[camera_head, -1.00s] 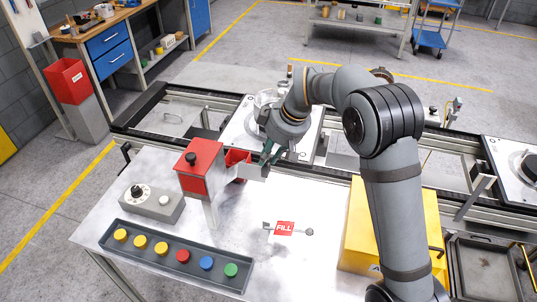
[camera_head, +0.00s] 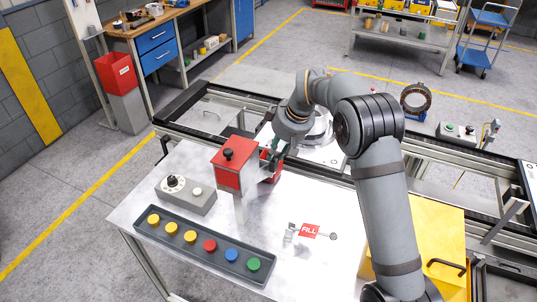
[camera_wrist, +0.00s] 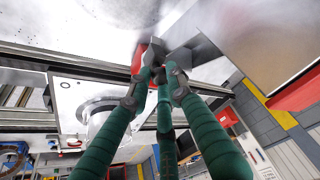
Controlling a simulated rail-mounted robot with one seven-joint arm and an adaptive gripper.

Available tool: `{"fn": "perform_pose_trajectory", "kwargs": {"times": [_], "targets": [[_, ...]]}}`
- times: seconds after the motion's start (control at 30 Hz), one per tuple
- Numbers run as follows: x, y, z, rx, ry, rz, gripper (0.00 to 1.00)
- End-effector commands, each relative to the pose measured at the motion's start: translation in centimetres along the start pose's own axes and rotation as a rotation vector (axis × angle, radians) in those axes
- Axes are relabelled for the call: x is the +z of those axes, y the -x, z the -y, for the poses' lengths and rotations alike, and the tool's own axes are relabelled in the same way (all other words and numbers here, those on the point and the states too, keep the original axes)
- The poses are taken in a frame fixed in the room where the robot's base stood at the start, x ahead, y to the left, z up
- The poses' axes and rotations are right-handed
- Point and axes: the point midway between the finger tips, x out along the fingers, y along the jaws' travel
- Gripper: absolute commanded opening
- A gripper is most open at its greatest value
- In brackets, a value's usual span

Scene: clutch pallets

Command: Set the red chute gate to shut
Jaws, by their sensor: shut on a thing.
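The red chute box (camera_head: 232,165) stands on a grey post on the white table, with a black knob on its lid. A grey metal chute and a red gate piece (camera_head: 268,166) are on its right side. My gripper (camera_head: 277,154), with green fingers, is at this gate piece. In the wrist view the fingers (camera_wrist: 163,76) come together against a small grey block (camera_wrist: 150,54) with red beside it. The fingers are shut on a part of the gate; the exact contact is small and partly hidden.
A tray (camera_head: 178,247) of coloured buttons and a grey dial box (camera_head: 184,196) lie left and in front of the post. A red FILL sign (camera_head: 310,231) lies on the table. A yellow box (camera_head: 440,225) is at right. Rails run behind the table.

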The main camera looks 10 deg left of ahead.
Motion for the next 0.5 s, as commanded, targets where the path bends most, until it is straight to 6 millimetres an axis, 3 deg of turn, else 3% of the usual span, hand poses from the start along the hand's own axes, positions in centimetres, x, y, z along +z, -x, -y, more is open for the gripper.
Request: {"fn": "perform_pose_trajectory", "kwargs": {"times": [0.2,0.23,0.5], "targets": [[-0.78,0.24,0.40,0.000,0.007,-0.016,0.00],[-0.81,0.25,0.41,0.000,0.007,-0.016,0.20],[-0.68,0.19,0.47,-0.002,0.007,-0.013,0.36]]}}
